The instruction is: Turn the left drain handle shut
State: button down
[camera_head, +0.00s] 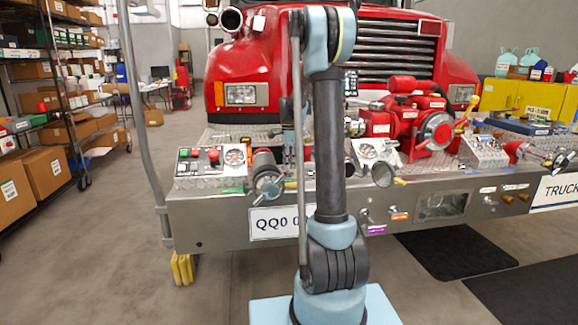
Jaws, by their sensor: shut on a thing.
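A steel bumper (212,214) with a pump on it spans the front of the red truck. Small valve fittings stick out of its front face to the right of my arm. One fitting (366,216) is above a purple label (376,229), and another (393,210) is by an orange label (399,217). I cannot tell which of them is the left drain handle, or how any handle is turned. My upright arm stands in front of the bumper and covers part of its face.
Left on the bumper are a gauge panel (212,160) and a capped outlet (267,176). The red pump (405,120) is right of my arm. A grey post (142,120) stands left, near yellow chocks (183,269). Floor in front is open, with dark mats (455,254) at right.

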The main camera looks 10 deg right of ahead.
jog(key=shift+w+r+m, duration=0.1)
jog(key=shift+w+m, duration=0.05)
jog(key=shift+m, duration=0.25)
jog(key=c, duration=1.7)
grip_release()
notch_tip(320, 180, up, 12)
jog(key=shift+f, duration=0.1)
